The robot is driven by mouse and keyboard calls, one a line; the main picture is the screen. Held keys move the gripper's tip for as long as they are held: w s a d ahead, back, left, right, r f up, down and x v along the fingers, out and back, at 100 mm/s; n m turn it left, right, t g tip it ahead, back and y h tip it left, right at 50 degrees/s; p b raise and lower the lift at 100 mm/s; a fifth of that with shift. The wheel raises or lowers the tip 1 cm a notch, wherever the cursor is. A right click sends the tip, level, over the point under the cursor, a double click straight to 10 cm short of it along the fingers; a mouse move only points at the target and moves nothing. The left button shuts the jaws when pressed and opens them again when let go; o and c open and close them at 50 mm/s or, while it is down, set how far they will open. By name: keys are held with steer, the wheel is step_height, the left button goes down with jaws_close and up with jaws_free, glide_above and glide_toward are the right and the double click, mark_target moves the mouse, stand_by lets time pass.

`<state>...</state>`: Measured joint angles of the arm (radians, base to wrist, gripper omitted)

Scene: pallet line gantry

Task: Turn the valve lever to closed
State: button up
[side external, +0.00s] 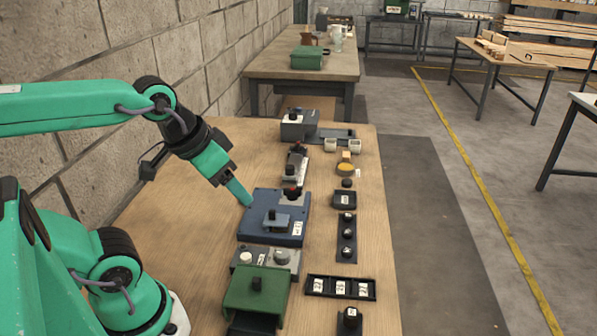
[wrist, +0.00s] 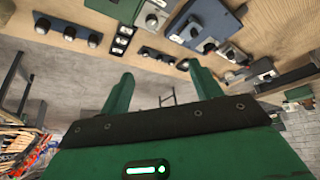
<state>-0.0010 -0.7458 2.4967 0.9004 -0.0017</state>
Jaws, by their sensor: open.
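A blue panel (side external: 250,229) on the wooden bench carries a raised grey-blue piece with a dark knob (side external: 276,217). My gripper (side external: 246,203) is at the left edge of the blue panel, apart from both red handles. In the wrist view my gripper (wrist: 159,72) has its two fingers spread with nothing between them; the bench devices lie beyond them, toward the top.
A green box (side external: 257,289) and a grey two-knob unit (side external: 266,260) stand nearer. A black tray with white tiles (side external: 341,289) and a dark strip with knobs (side external: 347,238) line the right side. A grey box (side external: 299,125) stands at the far end. Bare wood (side external: 190,215) lies left.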

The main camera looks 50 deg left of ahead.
steer(key=shift+w+a+r, duration=0.15)
steer(key=shift+w, duration=0.3)
steer(key=n+g, duration=0.6)
steer(key=n, duration=0.3)
glide_above(292, 189)
steer(key=f, duration=1.2)
steer(key=shift+s+d+f, duration=0.15)
steer(key=shift+d+f, duration=0.15)
steer(key=shift+a+f, duration=0.25)
steer(key=shift+f, duration=0.05)
steer(key=shift+f, duration=0.15)
steer(key=shift+f, duration=3.75)
